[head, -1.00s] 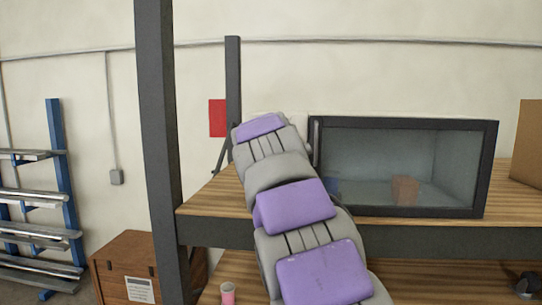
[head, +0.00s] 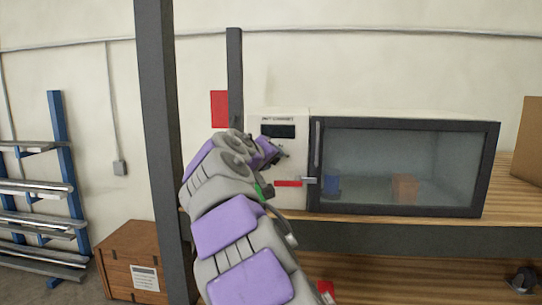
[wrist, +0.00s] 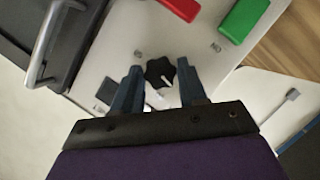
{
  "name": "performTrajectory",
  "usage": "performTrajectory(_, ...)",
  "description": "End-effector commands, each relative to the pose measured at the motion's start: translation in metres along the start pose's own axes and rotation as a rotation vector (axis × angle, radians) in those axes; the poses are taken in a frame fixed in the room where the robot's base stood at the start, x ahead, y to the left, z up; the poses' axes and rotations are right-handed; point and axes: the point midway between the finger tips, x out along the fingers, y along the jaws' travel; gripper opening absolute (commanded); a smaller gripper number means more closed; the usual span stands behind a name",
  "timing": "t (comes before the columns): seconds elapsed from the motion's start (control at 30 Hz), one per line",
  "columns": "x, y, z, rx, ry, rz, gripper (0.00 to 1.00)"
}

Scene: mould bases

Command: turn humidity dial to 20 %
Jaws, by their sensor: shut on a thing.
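The humidity dial (wrist: 160,74) is a dark lobed knob on the white control panel (wrist: 118,55) of the chamber. It shows in the wrist view with a white pointer mark toward the bottom of the picture. My gripper (wrist: 160,67) has one blue finger on each side of the dial and is shut on it. In the head view my gripper (head: 279,153) is at the panel, below the dark display (head: 278,131), and my arm hides the dial. The display's reading and the dial's scale are too small to read.
A red bar (head: 288,183) and a green bar (wrist: 245,18) sit on the panel near the dial. The chamber's glass door (head: 375,165) with its handle (head: 318,145) is shut at the right. A blue cup and a brown block stand inside. A dark post (head: 158,150) rises left of my arm.

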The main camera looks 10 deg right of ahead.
Motion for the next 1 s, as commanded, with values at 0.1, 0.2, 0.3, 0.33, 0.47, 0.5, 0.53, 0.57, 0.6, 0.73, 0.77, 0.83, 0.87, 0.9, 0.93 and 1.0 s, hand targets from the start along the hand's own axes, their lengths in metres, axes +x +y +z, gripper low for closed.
performTrajectory(0.1, -0.0015, 0.0006, -0.0028, -0.065, 0.007, 0.029, 0.11)
performTrajectory(0.2, -0.0016, 0.0005, -0.0029, -0.107, 0.007, 0.047, 0.11)
performTrajectory(0.3, -0.0017, 0.0001, -0.0031, -0.137, 0.008, 0.059, 0.11)
performTrajectory(0.33, -0.0018, 0.0000, -0.0032, -0.144, 0.009, 0.062, 0.11)
performTrajectory(0.47, -0.0019, -0.0006, -0.0034, -0.166, 0.010, 0.071, 0.11)
performTrajectory(0.5, -0.0019, -0.0007, -0.0034, -0.170, 0.010, 0.073, 0.11)
performTrajectory(0.53, -0.0019, -0.0008, -0.0035, -0.172, 0.010, 0.074, 0.11)
performTrajectory(0.57, -0.0019, -0.0009, -0.0035, -0.174, 0.010, 0.074, 0.11)
performTrajectory(0.6, -0.0019, -0.0009, -0.0035, -0.175, 0.011, 0.075, 0.11)
performTrajectory(0.73, -0.0020, -0.0009, -0.0037, -0.176, 0.011, 0.075, 0.11)
performTrajectory(0.77, -0.0020, -0.0009, -0.0036, -0.176, 0.011, 0.075, 0.11)
performTrajectory(0.83, -0.0020, -0.0009, -0.0037, -0.176, 0.011, 0.075, 0.11)
performTrajectory(0.87, -0.0020, -0.0009, -0.0037, -0.176, 0.011, 0.075, 0.11)
performTrajectory(0.9, -0.0020, -0.0008, -0.0037, -0.176, 0.011, 0.075, 0.11)
performTrajectory(0.93, -0.0020, -0.0008, -0.0037, -0.176, 0.011, 0.075, 0.11)
performTrajectory(1.0, -0.0019, -0.0008, -0.0035, -0.176, 0.011, 0.075, 0.48)
